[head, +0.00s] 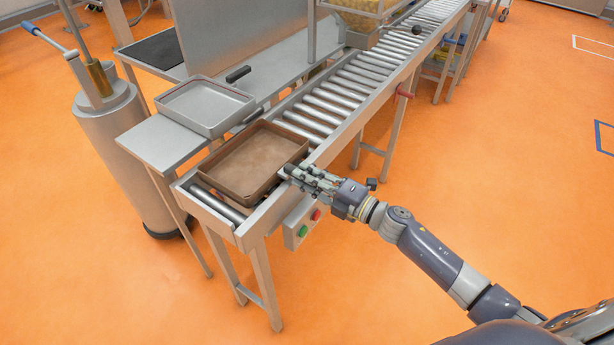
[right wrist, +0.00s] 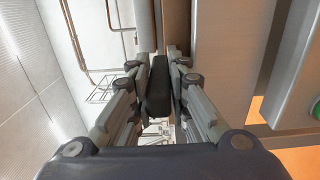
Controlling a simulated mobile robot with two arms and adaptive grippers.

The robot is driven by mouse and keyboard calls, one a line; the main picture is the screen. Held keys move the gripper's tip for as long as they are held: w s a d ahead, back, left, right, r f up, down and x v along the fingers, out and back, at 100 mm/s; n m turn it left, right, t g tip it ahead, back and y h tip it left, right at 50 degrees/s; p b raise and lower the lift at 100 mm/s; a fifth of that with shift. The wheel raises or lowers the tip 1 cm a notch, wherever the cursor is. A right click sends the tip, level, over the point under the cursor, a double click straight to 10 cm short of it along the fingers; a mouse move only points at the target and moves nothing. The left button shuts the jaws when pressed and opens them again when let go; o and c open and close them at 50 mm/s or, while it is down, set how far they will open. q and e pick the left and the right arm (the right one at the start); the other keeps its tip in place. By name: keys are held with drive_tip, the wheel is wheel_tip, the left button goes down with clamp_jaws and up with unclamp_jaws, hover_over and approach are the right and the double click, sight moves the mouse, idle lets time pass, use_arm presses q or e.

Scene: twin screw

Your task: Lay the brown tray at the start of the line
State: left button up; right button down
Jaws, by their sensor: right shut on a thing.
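The brown tray (head: 248,162) lies at the near end of the roller line (head: 330,98), over the rollers, and looks about level. My right gripper (head: 288,170) is at the tray's right side. In the right wrist view the fingers (right wrist: 160,85) are shut on a dark handle (right wrist: 158,88), which seems to be the tray's. In the head view the fingers hide that handle. My left gripper is in neither view.
A grey tray (head: 205,104) with dark handles rests on a side table (head: 160,145) left of the line. A control box with green and red buttons (head: 303,231) hangs below the near rail. A metal cylinder (head: 120,150) stands at the left. Orange floor at the right is clear.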

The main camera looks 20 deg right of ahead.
drive_tip(key=c, duration=1.4)
unclamp_jaws()
drive_tip(key=shift+c, duration=0.2)
drive_tip(key=shift+f, duration=0.15)
drive_tip(key=v, duration=1.2)
drive_tip(key=shift+d, duration=0.1)
